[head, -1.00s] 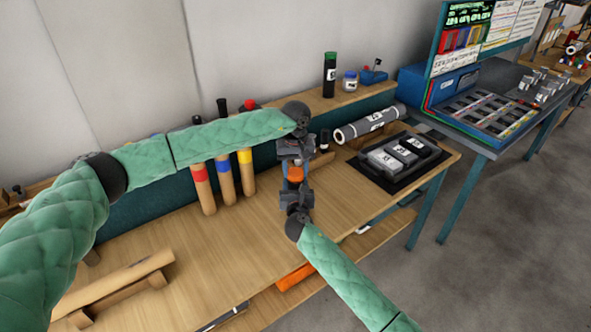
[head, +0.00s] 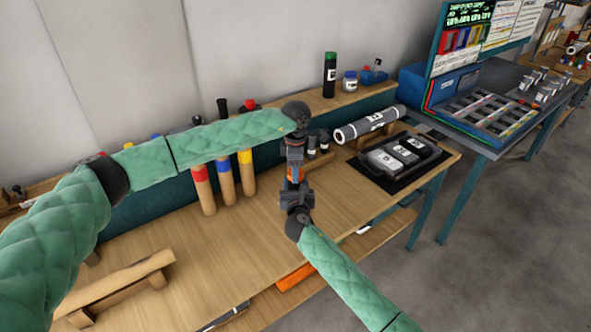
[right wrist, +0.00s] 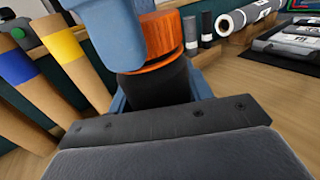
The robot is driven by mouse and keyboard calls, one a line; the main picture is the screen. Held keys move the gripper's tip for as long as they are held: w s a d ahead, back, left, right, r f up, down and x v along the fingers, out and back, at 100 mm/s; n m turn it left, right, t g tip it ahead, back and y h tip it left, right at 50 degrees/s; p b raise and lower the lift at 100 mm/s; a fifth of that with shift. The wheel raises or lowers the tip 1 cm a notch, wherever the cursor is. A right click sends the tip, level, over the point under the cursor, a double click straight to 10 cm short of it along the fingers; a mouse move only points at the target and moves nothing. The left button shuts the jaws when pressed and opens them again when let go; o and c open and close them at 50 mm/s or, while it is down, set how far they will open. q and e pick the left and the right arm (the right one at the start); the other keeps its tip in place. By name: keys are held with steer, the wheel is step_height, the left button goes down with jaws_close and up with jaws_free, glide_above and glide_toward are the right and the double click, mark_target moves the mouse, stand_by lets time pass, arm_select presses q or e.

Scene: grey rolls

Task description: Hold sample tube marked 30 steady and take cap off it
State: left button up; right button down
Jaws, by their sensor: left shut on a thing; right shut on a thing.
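A black tube (right wrist: 160,85) with an orange cap (right wrist: 158,52) stands upright between my two grippers, above the bench. No number shows on it. My right gripper (head: 294,190) is shut on the black body from below; its blue fingers flank the tube in the right wrist view. My left gripper (head: 295,160) comes from above and is shut on the orange cap, which its blue fingers partly cover. I cannot tell whether a gap shows between cap and tube body.
Tall cardboard tubes with red, blue and yellow bands (head: 247,172) stand behind to the left. The bench's front left holds a wooden cradle (head: 120,285).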

arm_select(q)
steer(key=n, duration=0.5)
steer(key=shift+n, duration=0.4)
steer(key=n, duration=0.5)
steer(key=shift+n, duration=0.3)
steer(key=n, duration=0.5)
steer(key=shift+n, duration=0.3)
steer(key=n, duration=0.6)
steer(key=shift+w+r+n, duration=0.1)
steer(key=shift+n, duration=0.3)
arm_select(e)
steer(key=shift+a, duration=0.1)
arm_select(q)
steer(key=shift+r, duration=0.35)
steer(key=shift+r, duration=0.35)
steer(key=shift+r, duration=0.45)
steer(key=shift+r, duration=1.9)
arm_select(e)
steer(key=c, duration=0.6)
jaws_free()
